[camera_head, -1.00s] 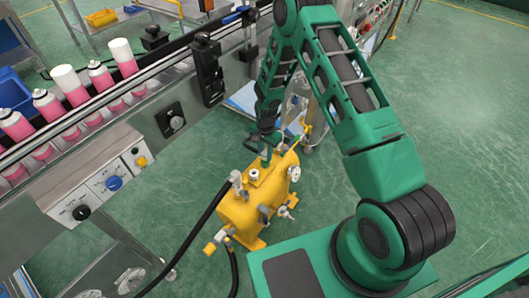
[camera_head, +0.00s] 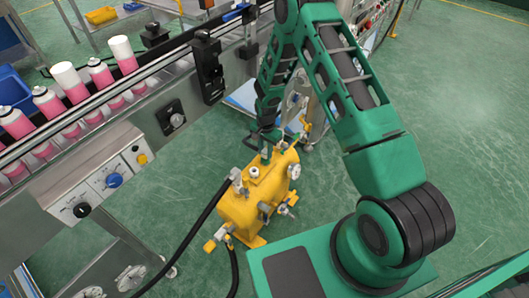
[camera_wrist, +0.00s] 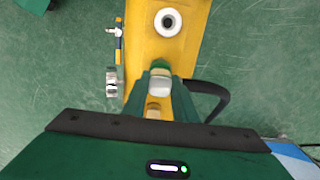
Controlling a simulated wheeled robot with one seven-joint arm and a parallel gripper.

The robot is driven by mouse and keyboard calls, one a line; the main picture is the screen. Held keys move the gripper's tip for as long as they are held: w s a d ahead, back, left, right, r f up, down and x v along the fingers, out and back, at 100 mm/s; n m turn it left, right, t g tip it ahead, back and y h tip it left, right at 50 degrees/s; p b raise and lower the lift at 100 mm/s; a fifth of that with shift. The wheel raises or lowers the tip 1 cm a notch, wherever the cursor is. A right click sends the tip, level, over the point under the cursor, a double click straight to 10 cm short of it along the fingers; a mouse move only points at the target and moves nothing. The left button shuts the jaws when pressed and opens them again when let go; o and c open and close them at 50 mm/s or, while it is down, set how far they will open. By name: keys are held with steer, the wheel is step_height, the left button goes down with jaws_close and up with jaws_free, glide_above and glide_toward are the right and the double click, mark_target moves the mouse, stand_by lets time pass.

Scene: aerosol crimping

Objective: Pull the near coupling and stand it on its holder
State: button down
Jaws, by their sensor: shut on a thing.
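My gripper (camera_head: 266,155) points down over the far end of a yellow tank (camera_head: 238,213). In the wrist view its green fingers (camera_wrist: 160,78) are shut on a pale grey coupling (camera_wrist: 159,86). A black hose or loop (camera_wrist: 212,98) curves out to the right beside the fingers. I cannot tell whether the held coupling is seated or lifted clear. Another grey coupling (camera_head: 236,178) with a thick black hose stands at the tank's near-left end. A white round port (camera_head: 254,171) sits between them; it also shows in the wrist view (camera_wrist: 168,21).
A valve wheel (camera_head: 294,172) and a tap (camera_head: 285,210) stick out from the tank's right side. A conveyor with several pink and white cans (camera_head: 75,83) and a control box (camera_head: 103,180) stand at left. Green floor (camera_head: 450,130) is open at right.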

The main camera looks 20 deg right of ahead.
steer(key=shift+f, duration=0.5)
stand_by(1.7)
steer(key=c, duration=1.4)
jaws_free()
steer(key=shift+o, duration=0.2)
step_height(320, 180, up, 11)
steer(key=shift+f, duration=0.15)
